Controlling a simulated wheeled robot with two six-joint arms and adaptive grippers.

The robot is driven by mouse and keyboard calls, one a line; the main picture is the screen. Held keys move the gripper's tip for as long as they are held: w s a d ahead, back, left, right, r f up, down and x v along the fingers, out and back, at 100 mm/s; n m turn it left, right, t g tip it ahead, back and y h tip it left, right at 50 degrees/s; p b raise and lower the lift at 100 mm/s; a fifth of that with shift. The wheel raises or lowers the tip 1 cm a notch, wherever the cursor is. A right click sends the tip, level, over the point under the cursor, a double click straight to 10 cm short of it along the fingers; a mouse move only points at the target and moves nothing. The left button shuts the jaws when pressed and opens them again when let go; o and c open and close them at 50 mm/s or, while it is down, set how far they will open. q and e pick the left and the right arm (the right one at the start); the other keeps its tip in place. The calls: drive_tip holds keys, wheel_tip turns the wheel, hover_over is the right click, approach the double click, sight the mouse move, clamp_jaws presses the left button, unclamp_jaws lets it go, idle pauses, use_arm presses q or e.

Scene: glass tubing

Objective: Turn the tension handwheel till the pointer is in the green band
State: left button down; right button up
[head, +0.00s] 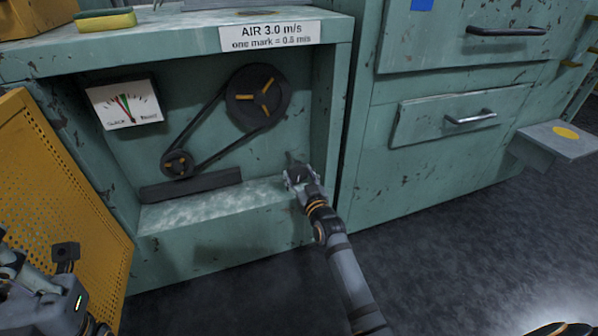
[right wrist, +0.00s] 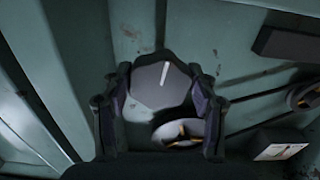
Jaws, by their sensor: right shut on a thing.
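The tension handwheel (right wrist: 158,88) is a grey, faceted knob with a white mark, seen in the right wrist view. My right gripper (right wrist: 160,80) has a finger on each side of it and is shut on it. In the head view my right gripper (head: 297,172) is at the right end of the cabinet recess and hides most of the wheel. The gauge (head: 125,104) on the recess's back wall has a white face, a green band and a thin pointer close to the green; I cannot tell if it is inside. My left gripper (head: 66,255) is partly visible at lower left, its opening unclear.
A belt joins a large pulley (head: 257,97) and a small pulley (head: 177,164) left of my right gripper. A dark bar (head: 190,187) lies below them. A yellow perforated panel (head: 50,190) stands at left. Drawers (head: 448,115) are at right, and the floor in front is clear.

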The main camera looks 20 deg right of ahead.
drive_tip(key=shift+r+m+p, duration=0.25)
drive_tip(key=shift+m+p, duration=0.55)
drive_tip(key=m+p, duration=0.1)
drive_tip(key=m, duration=0.1)
drive_tip(key=shift+a+f+m, duration=0.1)
drive_tip(key=shift+m, duration=0.3)
drive_tip(key=m+p, duration=0.1)
drive_tip(key=m, duration=0.2)
drive_tip(key=shift+m, duration=0.3)
drive_tip(key=shift+a+m+p, duration=0.1)
drive_tip(key=shift+m+p, duration=0.25)
drive_tip(key=shift+m, duration=1.45)
drive_tip(key=o, duration=1.2)
drive_tip(key=shift+c, duration=0.2)
